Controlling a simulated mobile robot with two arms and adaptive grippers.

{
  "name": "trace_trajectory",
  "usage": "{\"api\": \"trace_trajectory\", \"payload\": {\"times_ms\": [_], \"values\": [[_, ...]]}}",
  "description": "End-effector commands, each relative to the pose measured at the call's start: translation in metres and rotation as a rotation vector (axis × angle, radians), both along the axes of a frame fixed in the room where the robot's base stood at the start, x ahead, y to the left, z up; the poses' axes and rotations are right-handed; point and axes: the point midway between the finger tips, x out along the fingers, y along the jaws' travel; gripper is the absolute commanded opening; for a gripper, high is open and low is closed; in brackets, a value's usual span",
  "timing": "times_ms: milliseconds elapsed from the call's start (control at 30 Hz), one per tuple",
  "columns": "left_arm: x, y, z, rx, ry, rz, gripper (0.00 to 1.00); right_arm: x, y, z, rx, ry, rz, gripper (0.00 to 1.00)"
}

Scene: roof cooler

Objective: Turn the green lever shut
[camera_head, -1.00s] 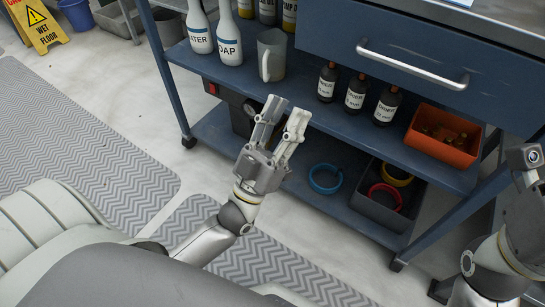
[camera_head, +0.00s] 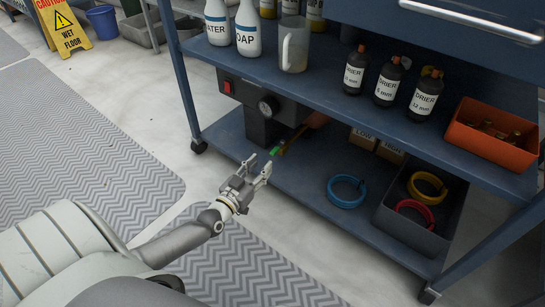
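The green lever (camera_head: 277,150) is small in the camera_head view, low at the front of a black unit (camera_head: 262,128) with a gauge and a red switch. My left gripper (camera_head: 258,166) is just below and left of the lever, in front of the cart's lower shelf. Its two fingers are spread apart with nothing between them. It looks apart from the lever, but the exact gap in depth is hard to tell. My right gripper is not in view.
The blue cart's lower shelf (camera_head: 305,183) holds a blue ring (camera_head: 346,191), small boxes and a dark bin (camera_head: 397,224) with rings. The shelf above holds dark bottles, a jug (camera_head: 294,46) and an orange bin (camera_head: 492,137). Open floor lies left of the cart.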

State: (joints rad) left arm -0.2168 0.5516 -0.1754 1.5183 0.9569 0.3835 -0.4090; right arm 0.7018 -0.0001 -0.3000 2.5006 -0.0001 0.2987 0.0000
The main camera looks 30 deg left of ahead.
Motion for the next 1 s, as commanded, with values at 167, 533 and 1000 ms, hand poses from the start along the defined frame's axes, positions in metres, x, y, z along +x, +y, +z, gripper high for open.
{"api": "trace_trajectory", "payload": {"times_ms": [167,533,1000], "values": [[0.038,0.001,-0.005,-0.001,-0.005,0.001,0.38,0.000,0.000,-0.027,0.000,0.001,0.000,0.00],[0.077,0.002,-0.001,0.000,-0.002,0.000,0.38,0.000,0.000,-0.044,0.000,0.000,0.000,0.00],[0.078,0.002,0.000,0.000,-0.001,0.000,0.14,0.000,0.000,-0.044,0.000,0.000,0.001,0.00]]}}
